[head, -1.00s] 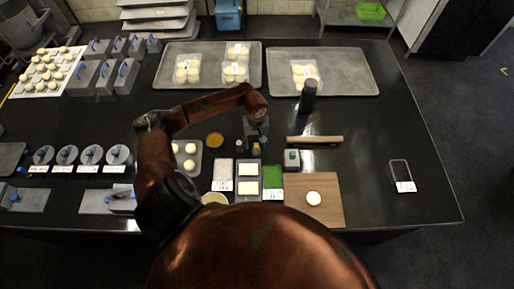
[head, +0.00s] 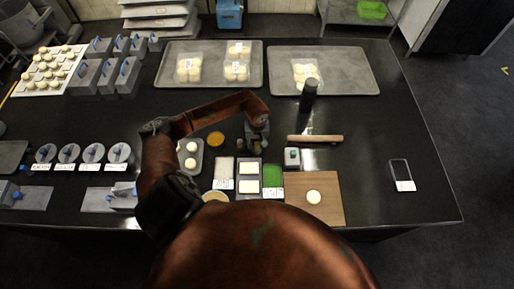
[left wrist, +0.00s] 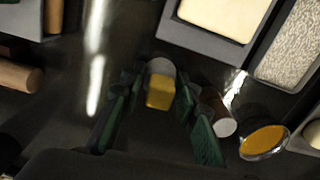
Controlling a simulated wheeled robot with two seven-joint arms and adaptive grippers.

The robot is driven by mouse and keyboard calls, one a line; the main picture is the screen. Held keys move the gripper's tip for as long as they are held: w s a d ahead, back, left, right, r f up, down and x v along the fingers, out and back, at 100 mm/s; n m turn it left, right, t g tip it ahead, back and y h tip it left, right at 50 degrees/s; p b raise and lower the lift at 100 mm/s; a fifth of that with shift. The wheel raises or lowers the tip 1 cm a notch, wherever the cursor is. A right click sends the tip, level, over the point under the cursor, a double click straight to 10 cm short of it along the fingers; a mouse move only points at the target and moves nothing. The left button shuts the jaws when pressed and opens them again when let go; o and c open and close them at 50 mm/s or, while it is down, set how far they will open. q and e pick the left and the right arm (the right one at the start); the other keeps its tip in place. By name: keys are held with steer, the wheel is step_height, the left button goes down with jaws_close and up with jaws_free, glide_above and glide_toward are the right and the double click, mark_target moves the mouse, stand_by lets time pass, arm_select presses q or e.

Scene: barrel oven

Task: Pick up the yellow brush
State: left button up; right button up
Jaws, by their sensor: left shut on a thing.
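The yellow brush (left wrist: 160,91) shows in the left wrist view as a yellow block with a pale greyish part behind it. My left gripper (left wrist: 158,98) has its green-padded fingers on either side of it and is shut on it. In the head view, my left gripper (head: 257,139) points down at the table behind the small trays, and the brush is mostly hidden there. I cannot tell whether the brush touches the table. My right gripper is not in view.
A small cylinder with a white end (left wrist: 224,127) lies close beside the fingers. A bowl of orange-yellow stuff (head: 216,139) is to the left. Small food trays (head: 249,195) stand in front, a rolling pin (head: 315,139) to the right. The table's right side is mostly clear.

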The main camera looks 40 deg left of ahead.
arm_select(q)
steer(key=shift+c, duration=1.2)
steer(key=shift+r, duration=0.1)
steer(key=shift+a+r, duration=0.1)
steer(key=shift+r, duration=0.35)
steer(key=s+d+r+b, duration=0.3)
steer(key=s+d+r, duration=0.6)
steer(key=r, duration=0.3)
steer(key=shift+s+d, duration=0.35)
steer(key=shift+d, duration=0.3)
